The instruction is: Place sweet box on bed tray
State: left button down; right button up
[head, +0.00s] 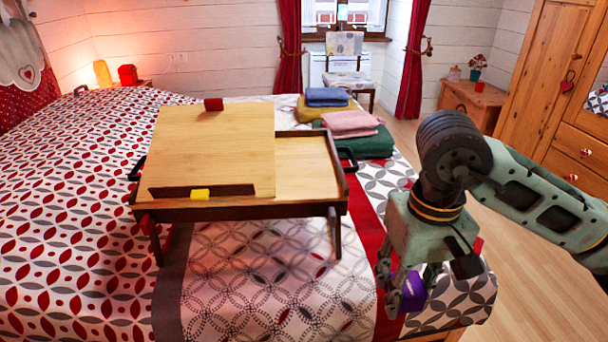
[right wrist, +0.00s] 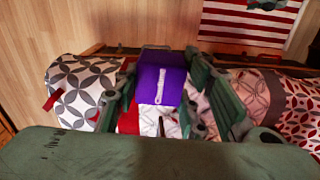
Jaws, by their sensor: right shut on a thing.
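The sweet box is a purple box (head: 412,290) with a pale mark on one face, partly hidden by fingers in the head view. In the right wrist view the purple box (right wrist: 162,84) sits between both fingers. My right gripper (head: 405,284) is shut on it, over the bed's near right corner, to the right of the tray and apart from it. The wooden bed tray (head: 240,212) stands on short legs on the bed. Its large panel (head: 215,150) is raised, and a flat section (head: 305,168) at its right is bare. My left gripper is not in view.
A red item (head: 213,104) and a yellow piece (head: 200,194) sit at the panel's far and near edges. Folded towels (head: 350,124) lie on the bed behind the tray's right end. A wooden wardrobe (head: 565,80) stands at right, with open floor (head: 530,285) beside the bed.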

aim_at(307, 165)
jog(key=u, duration=0.45)
jog(key=l+u, duration=0.15)
jog(key=u, duration=0.7)
jog(key=k+l, duration=0.1)
jog(key=l, duration=0.9)
jog(key=k+l, duration=0.15)
jog(key=l, duration=0.3)
jog(key=l+u, duration=0.05)
